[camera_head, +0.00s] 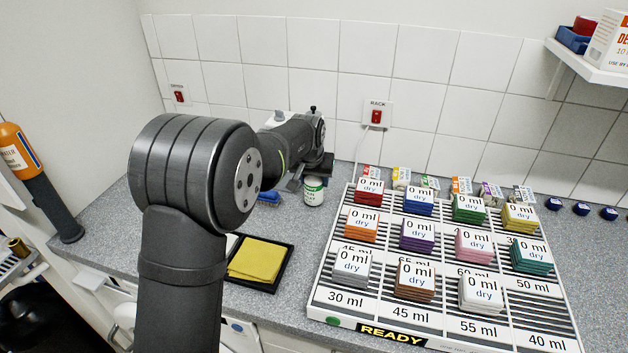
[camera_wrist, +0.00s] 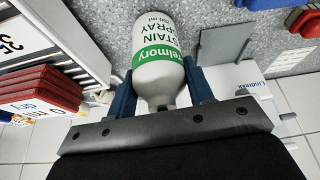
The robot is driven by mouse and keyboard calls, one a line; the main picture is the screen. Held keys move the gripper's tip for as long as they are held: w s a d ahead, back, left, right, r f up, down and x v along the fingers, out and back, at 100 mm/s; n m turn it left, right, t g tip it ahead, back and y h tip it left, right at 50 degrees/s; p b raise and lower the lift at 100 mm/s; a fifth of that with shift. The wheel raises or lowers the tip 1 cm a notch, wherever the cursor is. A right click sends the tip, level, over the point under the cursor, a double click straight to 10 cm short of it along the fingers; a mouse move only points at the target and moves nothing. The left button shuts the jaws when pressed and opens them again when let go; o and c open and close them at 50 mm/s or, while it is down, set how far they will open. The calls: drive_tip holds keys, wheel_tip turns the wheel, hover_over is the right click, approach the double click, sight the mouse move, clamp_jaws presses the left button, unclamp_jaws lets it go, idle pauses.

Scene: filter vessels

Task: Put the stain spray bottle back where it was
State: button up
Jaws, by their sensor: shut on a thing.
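The stain spray bottle (camera_head: 314,193) is small and white with a green band. In the head view it is upright at the back of the counter, left of the rack; whether its base touches the counter I cannot tell. It also fills the middle of the wrist view (camera_wrist: 155,62), its printed label facing the camera. My gripper (camera_head: 309,177) is shut on the bottle, with one blue finger on each side of its narrowing end in the wrist view (camera_wrist: 160,90). The bottle's top is hidden at the gripper in the head view.
A white slatted rack (camera_head: 347,296) with several coloured filter stacks stands right of the bottle. A black tray (camera_head: 284,262) with a yellow cloth (camera_head: 256,260) lies in front. A blue brush (camera_head: 268,197) is left of the bottle. A wall switch (camera_head: 376,116) has a hanging cable.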

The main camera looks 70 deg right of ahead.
drive_tip(key=shift+f, duration=0.3)
drive_tip(key=shift+f, duration=0.15)
drive_tip(key=o, duration=1.3)
drive_tip(key=shift+c, duration=0.2)
drive_tip(key=v, duration=1.2)
